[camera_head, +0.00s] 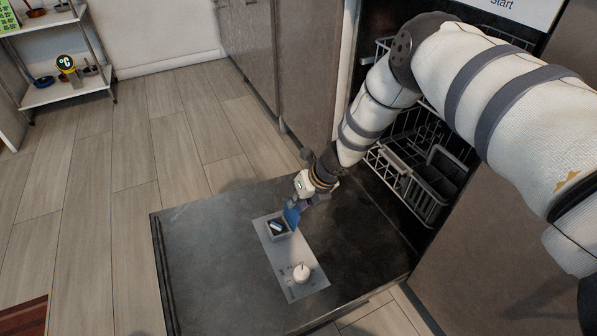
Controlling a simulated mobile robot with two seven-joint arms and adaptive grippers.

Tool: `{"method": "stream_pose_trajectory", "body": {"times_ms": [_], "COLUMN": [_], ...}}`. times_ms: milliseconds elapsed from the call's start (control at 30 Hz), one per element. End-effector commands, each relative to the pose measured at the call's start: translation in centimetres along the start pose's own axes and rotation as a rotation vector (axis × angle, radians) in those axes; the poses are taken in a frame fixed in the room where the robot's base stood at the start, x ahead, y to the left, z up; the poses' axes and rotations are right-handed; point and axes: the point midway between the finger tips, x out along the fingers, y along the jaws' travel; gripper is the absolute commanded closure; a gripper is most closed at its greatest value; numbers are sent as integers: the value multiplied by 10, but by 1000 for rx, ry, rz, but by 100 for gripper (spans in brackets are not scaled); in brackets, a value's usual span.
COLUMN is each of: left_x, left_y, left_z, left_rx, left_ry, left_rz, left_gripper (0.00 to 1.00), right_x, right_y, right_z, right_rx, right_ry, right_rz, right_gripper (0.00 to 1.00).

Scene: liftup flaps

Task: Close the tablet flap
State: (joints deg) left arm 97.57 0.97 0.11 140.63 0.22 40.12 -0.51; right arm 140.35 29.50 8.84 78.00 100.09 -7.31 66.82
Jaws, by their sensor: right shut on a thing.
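The tablet compartment (270,232) sits in the light grey dispenser panel (290,285) on the dishwasher door's inner face. It is uncovered, with a dark recess and a pale tablet-like piece inside. A small blue plate, which looks like the tablet flap (292,216), stands raised at its right side. My right gripper (297,204) reaches down from the upper right to this flap. It is shut on it, though the fingertips are small and partly hidden. My left gripper is out of view.
The dishwasher door (205,265) lies open and flat. Dish racks (425,185) are behind my right arm. Wooden floor (85,215) is free at left; a shelf (65,92) stands far back.

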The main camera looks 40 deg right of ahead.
Motion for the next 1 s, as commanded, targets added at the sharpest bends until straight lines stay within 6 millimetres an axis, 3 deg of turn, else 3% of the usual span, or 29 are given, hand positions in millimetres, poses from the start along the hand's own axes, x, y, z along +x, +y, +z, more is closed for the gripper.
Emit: {"method": "stream_pose_trajectory", "body": {"times_ms": [333, 533, 733, 1000], "left_x": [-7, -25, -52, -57], "left_y": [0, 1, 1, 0], "left_z": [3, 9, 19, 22], "left_rx": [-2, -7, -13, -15], "left_ry": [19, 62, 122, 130], "left_rz": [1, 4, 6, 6], "left_gripper": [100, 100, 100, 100], "right_x": [-2, -7, -8, 3], "right_y": [2, 10, 22, 35], "right_z": [-1, 1, 2, -3], "right_rx": [-12, -39, -89, -160], "right_ry": [3, 0, -2, 3], "right_rz": [-23, -76, -196, -380], "right_gripper": [100, 100, 100, 100]}}
